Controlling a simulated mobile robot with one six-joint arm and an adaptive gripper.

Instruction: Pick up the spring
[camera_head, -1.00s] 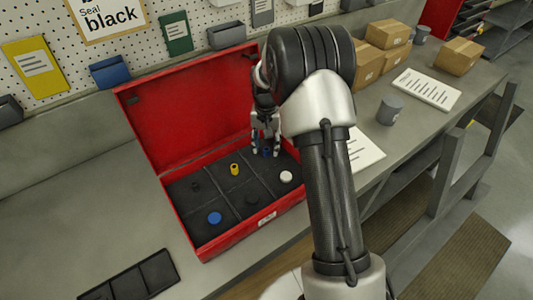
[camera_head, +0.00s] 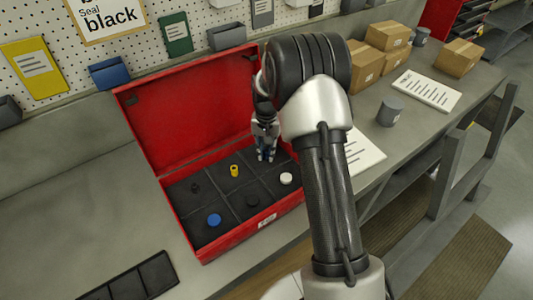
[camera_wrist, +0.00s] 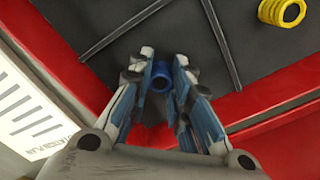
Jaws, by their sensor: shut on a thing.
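My gripper (camera_head: 265,153) is down in the back right compartment of the open red case (camera_head: 240,247). Its fingers are shut on a small blue, hollow, round spring (camera_wrist: 161,82), which shows between them in the wrist view. In the head view the fingers mostly hide it. A yellow coiled spring (camera_head: 234,170) stands in the back middle compartment, to the left of my gripper. It also shows at the top right of the wrist view (camera_wrist: 282,11).
Other compartments hold a blue disc (camera_head: 214,220), a white disc (camera_head: 286,178) and small dark parts. The case's raised lid (camera_head: 190,105) stands close behind my gripper. A dark empty tray (camera_head: 130,282) lies at front left. Grey cup (camera_head: 390,110) and boxes stand right.

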